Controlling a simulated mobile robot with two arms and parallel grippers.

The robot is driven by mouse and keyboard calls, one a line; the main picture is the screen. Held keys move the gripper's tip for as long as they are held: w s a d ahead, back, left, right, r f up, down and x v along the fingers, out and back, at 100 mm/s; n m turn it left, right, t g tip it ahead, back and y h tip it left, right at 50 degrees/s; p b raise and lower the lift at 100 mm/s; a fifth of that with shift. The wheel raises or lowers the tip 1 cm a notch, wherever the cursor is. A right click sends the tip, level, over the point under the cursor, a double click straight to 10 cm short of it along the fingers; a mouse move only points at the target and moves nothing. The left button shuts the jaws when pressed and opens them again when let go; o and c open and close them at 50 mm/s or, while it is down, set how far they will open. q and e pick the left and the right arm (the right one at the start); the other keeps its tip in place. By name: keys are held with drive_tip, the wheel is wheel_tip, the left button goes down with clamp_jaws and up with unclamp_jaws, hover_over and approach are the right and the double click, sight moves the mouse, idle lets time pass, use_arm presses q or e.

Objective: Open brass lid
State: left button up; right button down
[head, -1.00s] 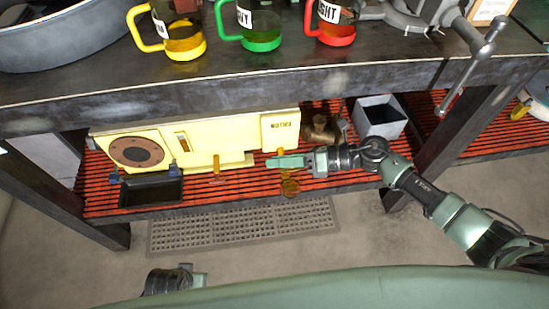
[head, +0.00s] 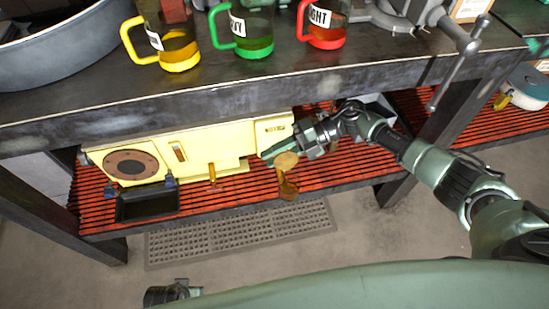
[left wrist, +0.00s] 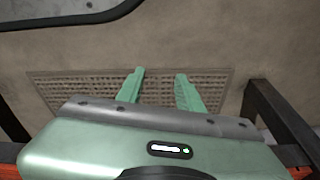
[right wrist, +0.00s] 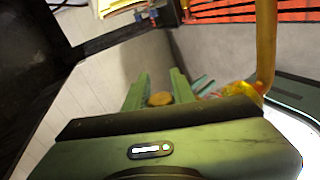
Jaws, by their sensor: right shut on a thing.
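The round brass lid (head: 287,160) stands tilted up above the brass cup (head: 288,187) at the front edge of the red slatted shelf. My right gripper (head: 279,149) is at the lid, under the workbench. In the right wrist view its fingers (right wrist: 159,88) are shut on a small round brass piece (right wrist: 160,99), which looks like part of the lid. The fingers partly hide the lid's far side in the head view. My left gripper (left wrist: 160,75) is open and empty over the floor; in the head view only a bit of it (head: 182,288) shows at the bottom.
A cream yellow machine (head: 215,150) stands left of the cup, with a black tray (head: 147,205) before it. The bench edge (head: 180,112) overhangs the shelf. Several labelled mugs stand on top. A floor grate (head: 240,230) lies in front.

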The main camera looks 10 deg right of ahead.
use_arm(q)
drive_tip(key=shift+w+r+b, duration=0.15)
drive_tip(key=shift+w+r, duration=0.05)
drive_tip(key=shift+r, duration=0.45)
drive_tip(key=shift+w+r+b, duration=0.15)
drive_tip(key=shift+w+r, duration=0.1)
drive_tip(key=shift+r, duration=0.35)
drive_tip(key=shift+w+r+b, duration=0.15)
drive_tip(key=shift+w+r, duration=0.05)
drive_tip(key=shift+r, duration=0.45)
use_arm(e)
drive_tip(key=shift+w+f+m+g, duration=0.25)
drive_tip(key=shift+w+m+g, duration=0.05)
drive_tip(key=shift+m, duration=0.4)
use_arm(q)
drive_tip(key=shift+d, duration=0.1)
use_arm(e)
drive_tip(key=c, duration=1.2)
unclamp_jaws()
use_arm(q)
drive_tip(key=shift+w+r, duration=0.25)
drive_tip(key=shift+r, duration=0.5)
use_arm(e)
drive_tip(key=v, duration=0.7)
drive_tip(key=shift+d, duration=0.35)
use_arm(q)
drive_tip(key=shift+s+f, duration=0.1)
use_arm(e)
drive_tip(key=shift+r, duration=0.1)
